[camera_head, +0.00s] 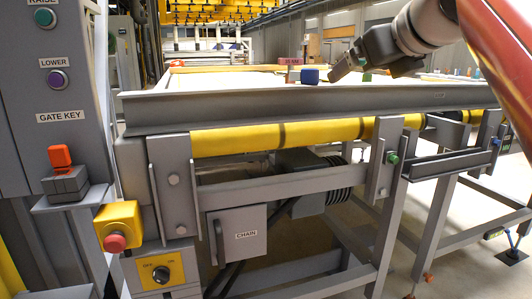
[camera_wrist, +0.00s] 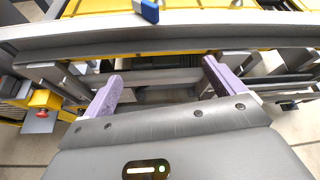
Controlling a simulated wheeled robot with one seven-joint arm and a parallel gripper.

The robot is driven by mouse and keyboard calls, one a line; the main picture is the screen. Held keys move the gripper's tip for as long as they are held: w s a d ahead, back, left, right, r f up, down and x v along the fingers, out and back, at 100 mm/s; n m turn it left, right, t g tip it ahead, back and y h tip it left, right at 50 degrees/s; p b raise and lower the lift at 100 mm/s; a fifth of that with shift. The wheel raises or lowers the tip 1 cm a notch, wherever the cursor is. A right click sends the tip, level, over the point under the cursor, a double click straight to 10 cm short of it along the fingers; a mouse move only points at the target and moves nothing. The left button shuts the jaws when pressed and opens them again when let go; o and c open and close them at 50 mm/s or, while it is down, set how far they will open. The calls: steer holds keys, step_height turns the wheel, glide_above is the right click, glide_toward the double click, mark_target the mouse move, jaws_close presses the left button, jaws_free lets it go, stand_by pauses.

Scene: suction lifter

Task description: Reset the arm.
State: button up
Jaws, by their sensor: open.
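My gripper (camera_head: 345,68) is at the upper right of the head view, at the end of my arm, above the grey beam at the table's front edge. In the wrist view its two purple-grey fingers (camera_wrist: 158,82) are spread wide apart, with nothing between them. The gripper is open and empty. Past the fingers, the wrist view shows the grey frame rails and the yellow roller below.
A blue block (camera_head: 310,76) sits by the beam left of my gripper; it also shows in the wrist view (camera_wrist: 149,11). The grey beam (camera_head: 290,103) runs across the front.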

steer(key=s+f+n+g+h, duration=0.1)
steer(key=s+f+n+g, duration=0.1)
steer(key=s+f+n, duration=0.5)
steer(key=s+a+f+n+g+h, duration=0.1)
steer(key=s+f+n+g, duration=0.1)
steer(key=s+f+n, duration=0.5)
steer(key=s+f+n+g+h, duration=0.1)
steer(key=s+f+n, duration=0.6)
steer(key=f+n, duration=0.9)
step_height(320, 180, down, 11)
steer(key=shift+a+r+n+g, duration=0.15)
steer(key=shift+a+n+g, duration=0.2)
steer(key=shift+g, duration=0.55)
